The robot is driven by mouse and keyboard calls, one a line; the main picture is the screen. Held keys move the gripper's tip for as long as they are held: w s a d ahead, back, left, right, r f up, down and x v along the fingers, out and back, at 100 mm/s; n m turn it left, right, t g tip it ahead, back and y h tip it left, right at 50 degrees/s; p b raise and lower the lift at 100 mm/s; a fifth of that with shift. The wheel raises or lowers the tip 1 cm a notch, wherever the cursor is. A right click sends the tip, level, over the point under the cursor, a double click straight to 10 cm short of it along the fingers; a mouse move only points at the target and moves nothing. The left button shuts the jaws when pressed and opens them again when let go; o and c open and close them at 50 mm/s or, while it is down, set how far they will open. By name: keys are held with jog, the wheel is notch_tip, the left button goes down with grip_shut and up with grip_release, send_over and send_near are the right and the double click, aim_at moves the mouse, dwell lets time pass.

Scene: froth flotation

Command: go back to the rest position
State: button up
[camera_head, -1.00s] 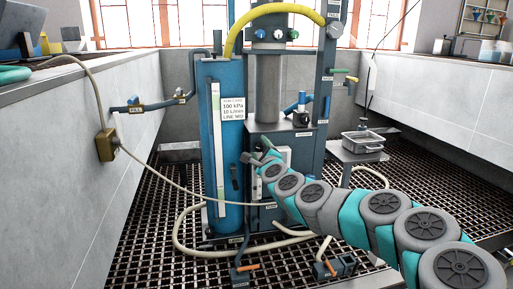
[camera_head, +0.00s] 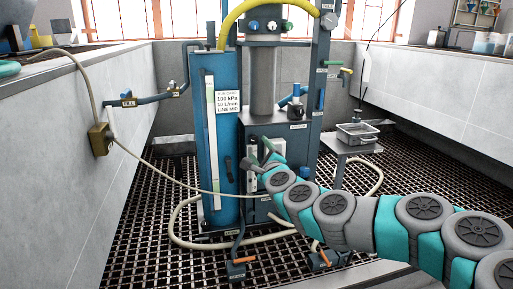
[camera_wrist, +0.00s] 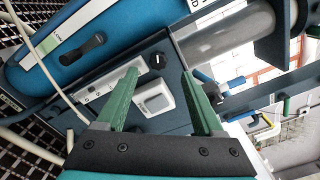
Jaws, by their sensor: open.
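My gripper (camera_wrist: 160,103) is open in the wrist view, its two green fingers apart with nothing between them. Behind the fingers is the dark front panel of the flotation machine, with a white control box (camera_wrist: 153,97) and a black knob (camera_wrist: 157,61). In the head view my gripper (camera_head: 262,153) is in front of that panel, below the grey vertical cylinder (camera_head: 262,80). My teal and grey arm reaches to it from the lower right. Whether the fingers touch the panel cannot be told.
A blue column (camera_head: 228,140) with a label stands left of the panel. A pale hose (camera_head: 185,235) loops over the floor grating (camera_head: 130,215). A metal tray (camera_head: 357,136) sits on a stand at right. Orange-handled valves (camera_head: 244,261) are low in front. Grey walls flank both sides.

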jog(key=shift+s, duration=0.1)
jog(key=s+a+f+n+g+y, duration=0.1)
jog(key=s+a+n+g+y, duration=0.2)
jog(key=s+n, duration=0.45)
jog(key=s+a+f+n+g+y, duration=0.1)
jog(key=s+a+n+g, duration=0.2)
jog(key=s+n+g, duration=0.35)
jog(key=s+d+f+n+g+h, duration=0.25)
jog(key=s+d+f, duration=0.25)
jog(key=s+d, duration=0.45)
jog(key=s+d+f+n+g+h, duration=0.2)
jog(key=s+d+f+g+h, duration=0.25)
jog(key=s, duration=0.75)
jog(key=s+d+f+n+g+h, duration=0.1)
jog(key=s+d+f+n+h, duration=0.3)
jog(key=s+d, duration=0.6)
jog(key=s+d+m+g+y, duration=0.1)
jog(key=s+d+m+g, duration=0.1)
jog(key=s, duration=0.3)
jog(key=s+p+v, duration=0.2)
jog(key=p+v, duration=1.1)
jog(key=p, duration=0.1)
jog(key=shift+s+a+r, duration=0.15)
jog(key=shift+s+r, duration=0.1)
jog(key=shift+r, duration=0.1)
